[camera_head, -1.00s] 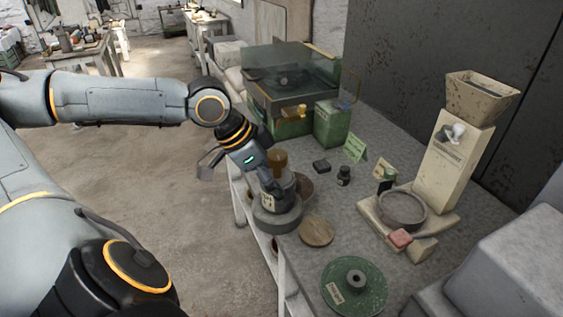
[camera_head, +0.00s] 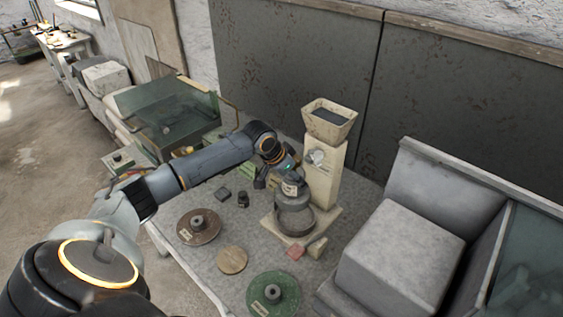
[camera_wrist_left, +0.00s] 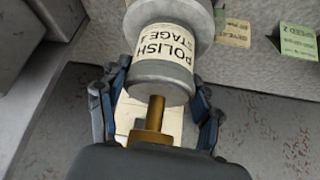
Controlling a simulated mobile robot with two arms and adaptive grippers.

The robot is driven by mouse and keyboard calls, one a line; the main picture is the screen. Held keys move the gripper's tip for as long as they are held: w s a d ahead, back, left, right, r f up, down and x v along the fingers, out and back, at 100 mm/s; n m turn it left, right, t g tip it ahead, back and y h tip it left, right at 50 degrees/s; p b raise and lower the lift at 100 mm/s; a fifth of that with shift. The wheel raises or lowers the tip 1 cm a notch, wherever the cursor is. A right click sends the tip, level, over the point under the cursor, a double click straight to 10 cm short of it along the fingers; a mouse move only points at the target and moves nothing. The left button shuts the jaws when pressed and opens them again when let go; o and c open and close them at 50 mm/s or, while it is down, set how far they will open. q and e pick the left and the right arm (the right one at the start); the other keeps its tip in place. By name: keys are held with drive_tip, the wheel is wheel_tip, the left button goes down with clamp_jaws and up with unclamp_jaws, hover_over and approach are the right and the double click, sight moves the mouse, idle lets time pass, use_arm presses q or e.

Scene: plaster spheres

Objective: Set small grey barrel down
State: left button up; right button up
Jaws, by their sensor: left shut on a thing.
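The small grey barrel (camera_head: 292,188) is stepped, with a narrow upper part and a wider lower part. In the left wrist view the barrel (camera_wrist_left: 162,78) carries a cream label reading "POLISH STAGE" and a brass stem at its near end. My left gripper (camera_head: 277,176) is shut on it, with fingers (camera_wrist_left: 153,103) on both sides of its narrow end. The barrel is at the round ring dish (camera_head: 295,228) on the cream dispenser's base. I cannot tell whether it rests there or hangs just above. My right gripper is not in view.
The cream dispenser (camera_head: 322,180) with a hopper stands right behind the barrel. A brown disc (camera_head: 198,227), a wooden disc (camera_head: 232,260) and a green disc (camera_head: 273,296) lie on the bench. A large grey box (camera_head: 400,255) is at right.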

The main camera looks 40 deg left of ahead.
sight(297, 196)
use_arm(q)
drive_tip(key=shift+w+d+f, duration=0.1)
drive_tip(key=shift+w+d, duration=0.25)
drive_tip(key=shift+d, duration=0.2)
drive_tip(key=shift+f, duration=0.1)
drive_tip(key=shift+f+b, duration=1.3)
drive_tip(key=shift+f, duration=1.5)
drive_tip(key=shift+p, duration=0.35)
drive_tip(key=shift+p, duration=0.35)
drive_tip(key=shift+f+b, duration=0.8)
drive_tip(key=shift+f, duration=0.45)
